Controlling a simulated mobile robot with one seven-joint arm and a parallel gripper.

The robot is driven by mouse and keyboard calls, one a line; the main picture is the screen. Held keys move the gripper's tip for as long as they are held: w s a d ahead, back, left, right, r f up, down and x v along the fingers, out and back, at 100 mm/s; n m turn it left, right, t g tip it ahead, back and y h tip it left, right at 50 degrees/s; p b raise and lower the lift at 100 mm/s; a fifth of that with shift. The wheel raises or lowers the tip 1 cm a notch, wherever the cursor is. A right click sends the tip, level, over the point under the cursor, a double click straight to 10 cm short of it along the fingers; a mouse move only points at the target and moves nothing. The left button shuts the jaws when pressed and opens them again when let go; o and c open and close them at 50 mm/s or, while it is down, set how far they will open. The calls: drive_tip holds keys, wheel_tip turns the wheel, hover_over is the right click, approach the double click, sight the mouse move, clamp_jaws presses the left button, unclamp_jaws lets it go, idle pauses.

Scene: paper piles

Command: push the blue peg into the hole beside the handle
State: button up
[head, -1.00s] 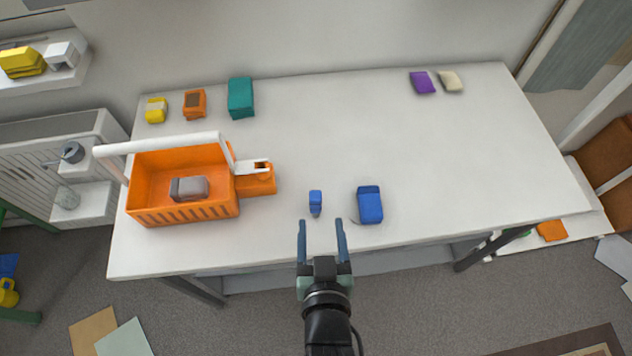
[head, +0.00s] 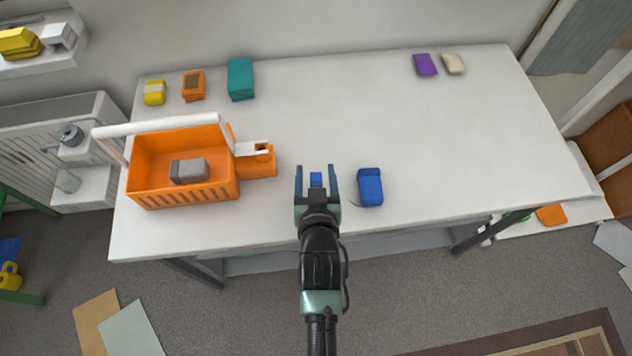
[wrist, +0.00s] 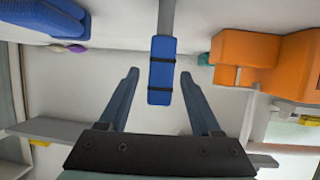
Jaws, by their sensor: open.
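The small blue peg (head: 316,180) stands on the white table between the fingers of my gripper (head: 316,182) in the head view. In the wrist view the peg (wrist: 161,72) shows two dark bands and lies ahead of and between the fingertips (wrist: 160,75), touching neither. My gripper is open and empty. The orange basket (head: 180,192) with a white handle (head: 160,126) stands at the left of the table. Beside it, at its right, is an orange block (head: 258,164) with a white plate and a dark hole (head: 262,147) in its top.
A larger blue box (head: 369,187) stands close to the right of my gripper. A grey object (head: 189,170) lies in the basket. Yellow, orange and teal (head: 241,79) items stand at the back left; purple (head: 425,65) and cream items at the back right. The table's middle is clear.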

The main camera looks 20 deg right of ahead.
drive_tip(key=shift+x, duration=0.9)
clamp_jaws()
